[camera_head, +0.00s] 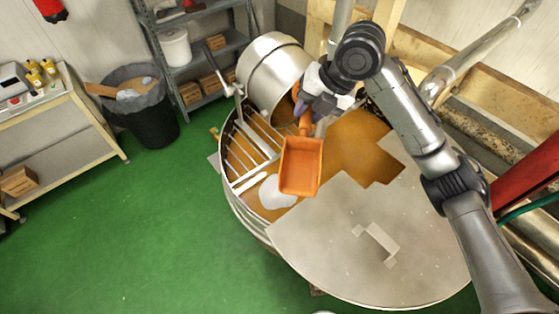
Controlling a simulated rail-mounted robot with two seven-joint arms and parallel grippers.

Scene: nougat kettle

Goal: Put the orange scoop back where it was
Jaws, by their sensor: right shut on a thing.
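The orange scoop (300,167) hangs over the open part of the large round kettle (236,205), its square pan toward the camera and its handle pointing up. My right gripper (307,112) is shut on the scoop's handle, just in front of the tilted metal drum. The fingertips are partly hidden by the wrist and the handle. The scoop's pan is above the brown mass (358,148) and beside a white patch (276,193) in the kettle. My left gripper does not show.
A tilted metal drum (272,68) and a bar grate (248,150) sit at the kettle's back left. A metal lid (340,250) covers its front. A black bin (150,115), shelves (215,50) and a side table (60,135) stand left. Green floor there is clear.

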